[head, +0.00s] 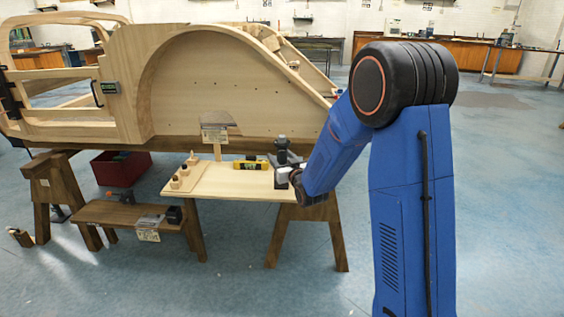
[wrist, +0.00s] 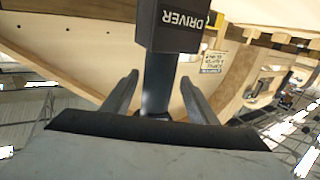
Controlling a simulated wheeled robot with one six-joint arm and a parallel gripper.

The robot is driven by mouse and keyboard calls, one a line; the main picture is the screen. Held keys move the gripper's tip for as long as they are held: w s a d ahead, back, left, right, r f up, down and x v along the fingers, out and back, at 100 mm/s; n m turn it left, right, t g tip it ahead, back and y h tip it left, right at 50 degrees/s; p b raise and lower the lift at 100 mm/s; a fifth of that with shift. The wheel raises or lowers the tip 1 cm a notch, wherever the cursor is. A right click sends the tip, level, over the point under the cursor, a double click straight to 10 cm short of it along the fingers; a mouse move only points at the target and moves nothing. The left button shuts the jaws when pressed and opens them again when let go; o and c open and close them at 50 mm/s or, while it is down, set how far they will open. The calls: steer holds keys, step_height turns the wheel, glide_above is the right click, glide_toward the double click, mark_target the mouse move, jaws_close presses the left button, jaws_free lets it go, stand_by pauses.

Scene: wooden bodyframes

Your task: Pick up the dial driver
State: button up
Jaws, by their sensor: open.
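The dial driver (head: 281,148) is a dark grey tool standing on the right end of the light wooden board, partly hidden by my gripper (head: 287,173) in the head view. In the wrist view the dial driver (wrist: 180,30) shows a boxy dark head marked "DRIVER" and a narrower round shaft below it. My gripper (wrist: 160,80) is open, with one finger on each side of the shaft. Gaps show between the shaft and both fingers. The driver's lower end is hidden behind my gripper's body.
The light board (head: 232,184) also bears a yellow level (head: 251,165) and small wooden blocks (head: 182,177). A wooden bodyframe (head: 130,60) stands behind it. A low bench (head: 118,217) holds tools, with a red bin (head: 120,170) behind. Open floor lies to the right.

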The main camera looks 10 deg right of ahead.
steer(key=shift+w+a+r, duration=0.1)
steer(key=shift+w, duration=1.7)
steer(key=c, duration=1.3)
steer(key=shift+r, duration=0.15)
step_height(320, 180, up, 38)
steer(key=shift+s, duration=0.1)
